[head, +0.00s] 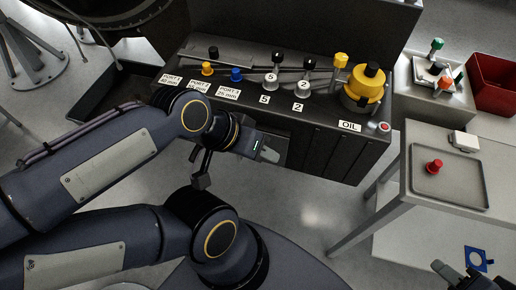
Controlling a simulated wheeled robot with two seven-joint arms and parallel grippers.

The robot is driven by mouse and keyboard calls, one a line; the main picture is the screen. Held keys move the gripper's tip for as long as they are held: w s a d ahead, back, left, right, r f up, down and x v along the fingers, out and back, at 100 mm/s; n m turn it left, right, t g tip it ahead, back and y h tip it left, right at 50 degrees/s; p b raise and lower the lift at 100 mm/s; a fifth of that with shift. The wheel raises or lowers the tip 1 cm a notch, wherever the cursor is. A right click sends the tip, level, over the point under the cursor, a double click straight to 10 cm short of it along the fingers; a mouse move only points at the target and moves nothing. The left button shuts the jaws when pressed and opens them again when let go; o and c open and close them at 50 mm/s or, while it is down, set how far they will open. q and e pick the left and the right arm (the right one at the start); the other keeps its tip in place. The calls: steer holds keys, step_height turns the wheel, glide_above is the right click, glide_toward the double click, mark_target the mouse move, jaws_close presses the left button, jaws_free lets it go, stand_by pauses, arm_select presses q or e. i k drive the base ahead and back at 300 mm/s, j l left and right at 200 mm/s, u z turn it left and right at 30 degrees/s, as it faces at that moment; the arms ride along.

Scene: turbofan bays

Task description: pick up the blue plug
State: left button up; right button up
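The blue plug (236,75) stands in the dark bench top, behind a white label reading PORT and 25 mm. A yellow-orange plug (207,69) is just to its left. My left gripper (269,156) is in front of the bench, below the row of labels and apart from the blue plug. Its grey fingers are small and seen end-on, so their opening is unclear. Nothing can be seen held in it. My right gripper (439,267) shows only partly at the bottom right edge, far from the plug, and its opening is unclear.
The dark bench (330,145) also bears numbered black-topped levers (271,80) and a yellow oil container (362,88). A white table (395,215) at right holds a grey tray (455,190) with a red plug (434,166). A red bin (492,82) stands behind.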

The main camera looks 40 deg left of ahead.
mark_target(236, 76)
steer(key=u, duration=1.5)
